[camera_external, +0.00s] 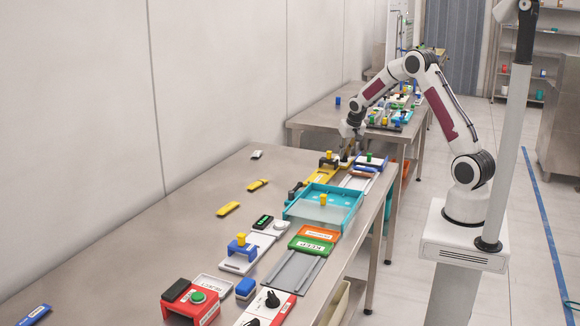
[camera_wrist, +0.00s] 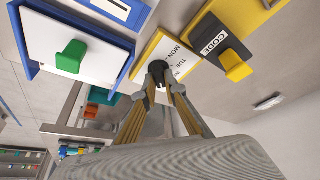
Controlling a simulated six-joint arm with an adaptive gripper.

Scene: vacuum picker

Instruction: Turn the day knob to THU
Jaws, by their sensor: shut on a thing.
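My gripper (camera_external: 347,156) is at the far end of the near table, pointing down over a yellow-edged panel. In the wrist view my gripper (camera_wrist: 159,78) is shut on the black day knob (camera_wrist: 157,66). The knob sits at the edge of a white label plate with a yellow border (camera_wrist: 190,50). MON and what looks like TUE can be read on the plate. The other day marks, THU among them, cannot be seen, and the knob's pointing direction is hidden by the fingers.
Beside the knob are a blue-edged white panel with a green handle (camera_wrist: 71,56) and a dark CODE block with a yellow handle (camera_wrist: 235,66). A teal tray (camera_external: 297,208) and several panels stand nearer along the table. Its wall side has bare room between small yellow pieces.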

